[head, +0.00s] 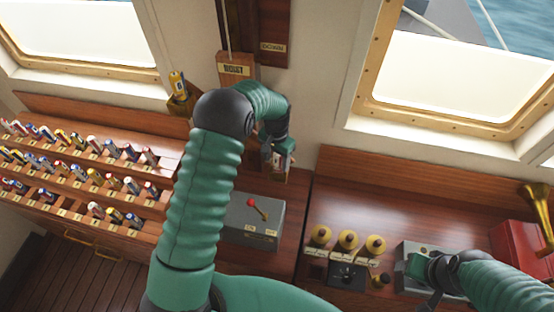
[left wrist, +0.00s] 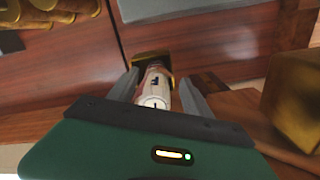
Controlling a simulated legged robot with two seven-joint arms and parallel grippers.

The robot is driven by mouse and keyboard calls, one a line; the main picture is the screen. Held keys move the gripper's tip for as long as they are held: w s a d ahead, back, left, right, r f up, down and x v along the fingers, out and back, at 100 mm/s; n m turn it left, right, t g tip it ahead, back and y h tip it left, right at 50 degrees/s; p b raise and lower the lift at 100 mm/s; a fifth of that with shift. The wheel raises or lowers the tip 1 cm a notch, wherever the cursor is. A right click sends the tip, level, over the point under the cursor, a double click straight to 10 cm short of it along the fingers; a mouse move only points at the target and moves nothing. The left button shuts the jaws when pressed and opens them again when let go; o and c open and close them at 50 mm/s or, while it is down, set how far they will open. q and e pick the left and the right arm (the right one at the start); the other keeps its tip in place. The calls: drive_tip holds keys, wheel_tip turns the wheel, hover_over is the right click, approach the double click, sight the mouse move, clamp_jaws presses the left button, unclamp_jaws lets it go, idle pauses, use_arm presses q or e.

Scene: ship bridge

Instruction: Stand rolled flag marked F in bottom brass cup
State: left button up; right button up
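A rolled flag (left wrist: 155,90), pale with a dark mark on its near end, lies between the two fingers of my left gripper (left wrist: 158,80) in the left wrist view. A brass cup (left wrist: 152,58) shows just beyond the flag's far end; whether the flag is inside it is hidden. Narrow gaps seem to show beside the flag, but finger contact is unclear. In the head view my left gripper (head: 279,158) is by the wall above the grey lever box, partly hidden by its own wrist. My right gripper (head: 430,276) is low over the right console.
A rack of several flags (head: 85,160) fills the left. A grey box with a red lever (head: 252,220) stands below my left gripper. Brass knobs (head: 347,241) and a red box (head: 520,250) are at right.

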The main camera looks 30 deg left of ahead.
use_arm(q)
drive_tip(key=shift+d+r, duration=0.1)
drive_tip(key=shift+d, duration=0.55)
drive_tip(key=shift+w+d+r, duration=0.1)
drive_tip(key=shift+d+r, duration=0.05)
wheel_tip(320, 180, up, 16)
drive_tip(key=b, duration=0.4)
drive_tip(key=shift+r, duration=0.25)
use_arm(e)
drive_tip(key=f, duration=0.1)
drive_tip(key=d+f, duration=0.1)
drive_tip(key=f, duration=0.2)
drive_tip(key=shift+d+f, duration=0.25)
drive_tip(key=shift+f, duration=0.1)
use_arm(q)
drive_tip(key=shift+a, duration=0.3)
use_arm(e)
drive_tip(key=shift+a, duration=0.2)
